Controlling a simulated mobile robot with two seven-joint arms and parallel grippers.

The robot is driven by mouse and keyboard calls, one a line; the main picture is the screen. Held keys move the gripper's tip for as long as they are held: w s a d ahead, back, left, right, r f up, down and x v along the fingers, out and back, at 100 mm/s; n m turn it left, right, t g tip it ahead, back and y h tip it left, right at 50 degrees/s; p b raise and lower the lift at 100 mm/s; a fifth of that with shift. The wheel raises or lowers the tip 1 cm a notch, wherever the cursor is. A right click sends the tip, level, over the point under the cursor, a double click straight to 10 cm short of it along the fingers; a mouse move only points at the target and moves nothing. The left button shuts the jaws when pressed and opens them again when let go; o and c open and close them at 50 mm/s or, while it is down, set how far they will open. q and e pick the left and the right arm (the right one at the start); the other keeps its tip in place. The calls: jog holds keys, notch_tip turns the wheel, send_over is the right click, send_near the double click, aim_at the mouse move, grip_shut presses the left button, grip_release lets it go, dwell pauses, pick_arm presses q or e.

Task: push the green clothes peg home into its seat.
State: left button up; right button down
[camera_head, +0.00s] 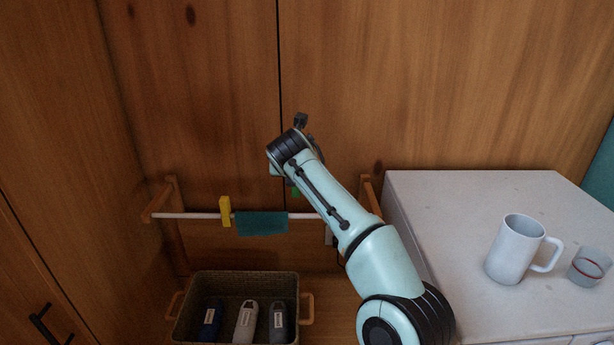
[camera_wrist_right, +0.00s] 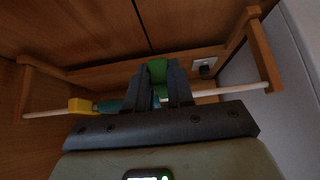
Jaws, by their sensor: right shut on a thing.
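The green clothes peg (camera_wrist_right: 158,72) is between the two dark fingers of my right gripper (camera_wrist_right: 159,80), which is shut on it. In the head view only a small bit of the green peg (camera_head: 295,191) shows below my wrist. The peg is at the pale rail (camera_head: 185,215), by the right part of the teal cloth (camera_head: 262,224) that hangs there. My fingers hide where the peg meets the rail, so I cannot tell how far it is seated. A yellow peg (camera_head: 225,211) is on the rail at the cloth's left. My left gripper is not in view.
Wooden brackets (camera_head: 160,198) hold the rail against the timber wall. A woven basket (camera_head: 240,280) with three bottle-like things stands below. At the right, a white-topped cabinet (camera_head: 450,230) carries a pale mug (camera_head: 515,249) and a red-banded glass (camera_head: 589,266). A socket (camera_wrist_right: 206,63) is on the wall.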

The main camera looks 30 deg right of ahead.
jog(key=shift+w+a+r, duration=0.1)
jog(key=shift+w+a, duration=0.1)
jog(key=shift+a, duration=0.15)
jog(key=shift+s+d+f, duration=0.15)
jog(key=shift+f, duration=0.55)
notch_tip(320, 180, down, 2)
jog(key=shift+f, duration=0.2)
jog(key=shift+f+b, duration=0.3)
jog(key=shift+f, duration=0.6)
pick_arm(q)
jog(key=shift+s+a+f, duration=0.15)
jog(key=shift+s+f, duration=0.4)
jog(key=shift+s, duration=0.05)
pick_arm(e)
jog(key=shift+f, duration=0.3)
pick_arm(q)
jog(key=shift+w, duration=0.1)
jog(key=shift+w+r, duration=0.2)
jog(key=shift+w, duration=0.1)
